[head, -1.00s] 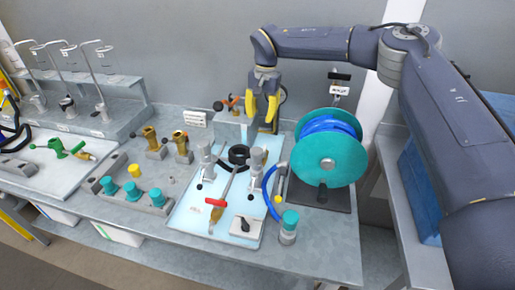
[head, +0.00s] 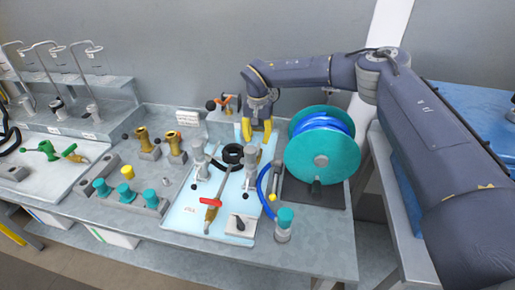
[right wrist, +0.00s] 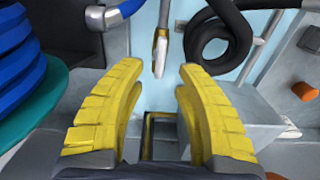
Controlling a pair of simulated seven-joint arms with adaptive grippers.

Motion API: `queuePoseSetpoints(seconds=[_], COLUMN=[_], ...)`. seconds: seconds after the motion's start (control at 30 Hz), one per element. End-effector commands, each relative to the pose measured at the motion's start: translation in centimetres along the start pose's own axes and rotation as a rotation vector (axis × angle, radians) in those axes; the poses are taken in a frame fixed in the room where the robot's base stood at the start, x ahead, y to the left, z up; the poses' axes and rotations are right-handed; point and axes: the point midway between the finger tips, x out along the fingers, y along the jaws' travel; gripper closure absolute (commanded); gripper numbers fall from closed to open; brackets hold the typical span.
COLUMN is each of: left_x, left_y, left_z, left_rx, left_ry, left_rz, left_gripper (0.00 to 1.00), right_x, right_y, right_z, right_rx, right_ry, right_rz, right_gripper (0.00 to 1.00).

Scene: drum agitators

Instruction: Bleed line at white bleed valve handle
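A small white handle (right wrist: 160,57), likely the bleed valve handle, shows in the right wrist view on a thin grey line with a brass part. It lies beyond the gap between my fingertips, apart from both. In the head view I cannot make it out clearly. My right gripper (head: 256,130) has yellow fingers pointing down at the back of the light blue tray (head: 178,222). In the right wrist view the right gripper (right wrist: 160,78) is open, with nothing between its fingers. My left gripper is not in view.
A teal reel (head: 302,163) with blue hose stands close beside the right gripper. A black hose coil (head: 233,153) and grey posted fittings (head: 250,168) stand on the tray. A red handle (head: 210,201) is nearer the front. Teal-capped fittings (head: 126,190) stand left.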

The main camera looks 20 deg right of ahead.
Motion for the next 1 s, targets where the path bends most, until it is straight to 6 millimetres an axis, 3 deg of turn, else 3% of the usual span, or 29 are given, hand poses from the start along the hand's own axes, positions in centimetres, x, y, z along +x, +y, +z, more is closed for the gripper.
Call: queuePoseSetpoints(seconds=[0.13,0.4,0.9,1.0], left_x=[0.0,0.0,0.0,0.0], left_y=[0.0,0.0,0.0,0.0], left_z=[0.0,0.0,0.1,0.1], left_rx=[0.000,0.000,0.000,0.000], left_ry=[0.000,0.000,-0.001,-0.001], left_rz=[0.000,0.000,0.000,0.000], left_gripper=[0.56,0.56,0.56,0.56], right_x=[2.4,4.8,5.5,5.5], right_y=[0.0,-0.1,-0.1,0.0], right_z=[0.0,0.0,0.0,0.0], right_rx=[0.000,0.000,0.000,0.000], right_ry=[-0.001,-0.001,0.001,0.000], right_rz=[0.001,0.000,-0.001,-0.001], right_gripper=[0.66,0.66,0.65,0.76])
